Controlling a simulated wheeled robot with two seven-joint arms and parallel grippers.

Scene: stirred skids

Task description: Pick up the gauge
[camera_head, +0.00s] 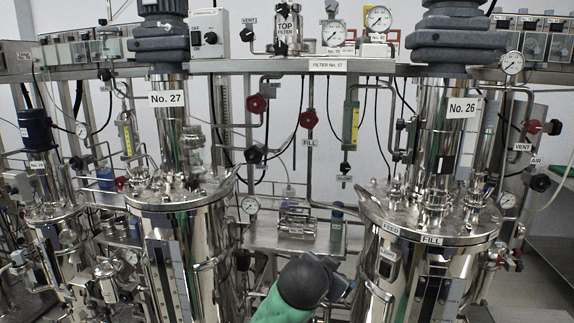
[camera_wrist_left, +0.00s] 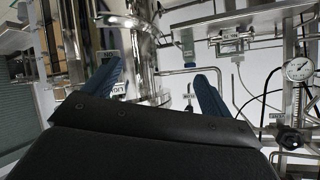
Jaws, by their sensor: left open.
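Several round white-faced gauges show in the head view, and I cannot tell which one the task means. Two are on the top shelf: a left top gauge (camera_head: 334,33) and a right top gauge (camera_head: 378,18). Another gauge (camera_head: 512,62) is at the upper right, and a small low gauge (camera_head: 250,205) sits between the two large vessels. In the left wrist view, one gauge (camera_wrist_left: 299,69) is at the right edge, outside my fingers. My left gripper (camera_wrist_left: 160,72) is open, its blue fingers apart, with no gauge between them. My right gripper is not seen.
Steel vessels No. 27 (camera_head: 182,255) and No. 26 (camera_head: 425,262) flank the middle. A low steel shelf (camera_head: 275,238) and thin pipes with red valve knobs (camera_head: 309,120) lie between them. A dark rounded part with green stands low in the middle. Open floor is at lower right.

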